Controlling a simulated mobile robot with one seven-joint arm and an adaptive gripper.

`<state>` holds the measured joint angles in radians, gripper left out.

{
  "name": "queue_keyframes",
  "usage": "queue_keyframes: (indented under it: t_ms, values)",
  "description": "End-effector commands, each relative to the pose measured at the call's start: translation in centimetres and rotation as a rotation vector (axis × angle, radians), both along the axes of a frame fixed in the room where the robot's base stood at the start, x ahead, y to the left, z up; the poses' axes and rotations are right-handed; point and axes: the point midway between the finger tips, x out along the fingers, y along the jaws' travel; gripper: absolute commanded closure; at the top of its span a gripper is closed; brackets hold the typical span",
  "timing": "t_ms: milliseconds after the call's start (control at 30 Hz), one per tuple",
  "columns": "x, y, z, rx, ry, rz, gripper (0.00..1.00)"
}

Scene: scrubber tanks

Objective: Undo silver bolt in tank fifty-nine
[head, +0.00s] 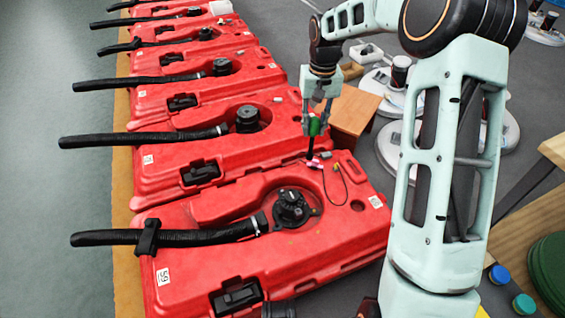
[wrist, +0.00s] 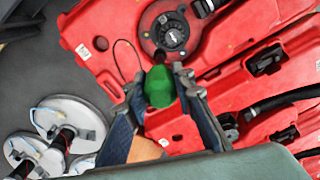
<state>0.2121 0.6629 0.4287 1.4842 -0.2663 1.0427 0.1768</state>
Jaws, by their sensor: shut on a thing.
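My gripper (head: 315,105) is shut on a green-handled tool (head: 315,126) with a dark shaft pointing down. In the wrist view the green handle (wrist: 159,87) sits between the two fingers (wrist: 168,100). The tool's lower end is over the far right end of the nearest red tank (head: 330,235), beside a thin looped cable with small pink and red ends (head: 316,164). I cannot tell whether it touches. This tank carries a white number label (head: 163,277), too small to read surely, and a black round cap (head: 291,207). I cannot make out a silver bolt.
Several more red tanks with black hoses line up behind, on a wooden-edged bench. Blue (head: 499,274) and teal (head: 524,304) caps lie at the lower right.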

Motion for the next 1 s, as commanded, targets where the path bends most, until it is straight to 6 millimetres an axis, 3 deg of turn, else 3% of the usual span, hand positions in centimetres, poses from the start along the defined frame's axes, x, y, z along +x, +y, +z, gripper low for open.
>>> queue_keyframes:
  t_ms: [33,300,700,833,1000]
  values:
    - [0.9,0.8,-1.7,0.004,0.003,0.008,1.00]
    - [5.2,3.7,-8.6,0.006,0.003,0.031,1.00]
    - [9.0,7.6,-19.9,-0.012,0.007,0.044,1.00]
    - [9.5,8.3,-22.6,-0.020,0.008,0.045,1.00]
    - [9.8,8.8,-24.4,-0.028,0.007,0.044,1.00]
